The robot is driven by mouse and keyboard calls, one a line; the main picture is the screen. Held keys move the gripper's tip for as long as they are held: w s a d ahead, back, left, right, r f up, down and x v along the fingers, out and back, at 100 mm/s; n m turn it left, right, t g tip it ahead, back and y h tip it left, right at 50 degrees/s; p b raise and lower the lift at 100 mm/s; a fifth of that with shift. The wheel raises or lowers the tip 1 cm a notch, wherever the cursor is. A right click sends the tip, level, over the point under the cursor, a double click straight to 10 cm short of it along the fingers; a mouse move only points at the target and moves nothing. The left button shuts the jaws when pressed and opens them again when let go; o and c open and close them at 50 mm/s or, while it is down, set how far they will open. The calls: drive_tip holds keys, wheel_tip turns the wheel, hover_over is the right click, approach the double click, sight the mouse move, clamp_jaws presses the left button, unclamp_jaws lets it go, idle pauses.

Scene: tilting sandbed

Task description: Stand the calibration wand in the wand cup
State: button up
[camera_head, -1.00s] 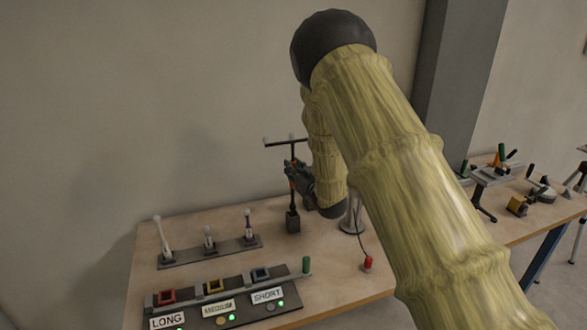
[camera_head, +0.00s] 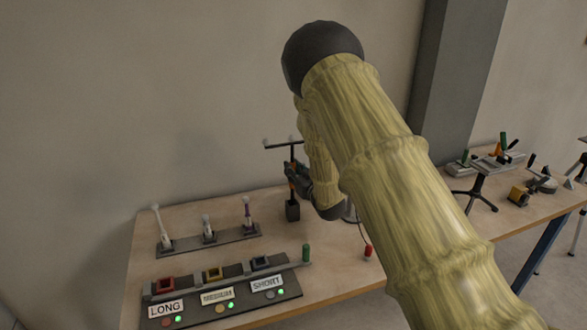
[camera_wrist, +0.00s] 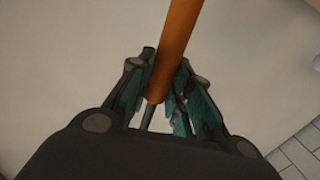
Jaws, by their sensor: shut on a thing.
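The calibration wand (camera_head: 292,157) is a dark upright rod with a crossbar and pale ball ends on top and an orange grip section. In the wrist view its orange shaft (camera_wrist: 174,45) runs between my fingers. My gripper (camera_head: 297,177) is shut on it. A small dark square block, seemingly the wand cup (camera_head: 292,212), stands on the table directly below my gripper. The wand's lower rod meets the cup's top in the head view. I cannot tell how deep it sits inside. The wand looks nearly vertical. My arm hides part of the table behind it.
A rack (camera_head: 210,240) with several pale-tipped pegs stands left of the cup. In front is a panel (camera_head: 222,307) labelled LONG, MEDIUM and SHORT with coloured square sockets and lit green lights. Another table holds tools (camera_head: 490,160).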

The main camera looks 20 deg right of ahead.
drive_tip(key=shift+f+b, duration=0.85)
drive_tip(key=shift+f, duration=0.65)
drive_tip(key=o, duration=1)
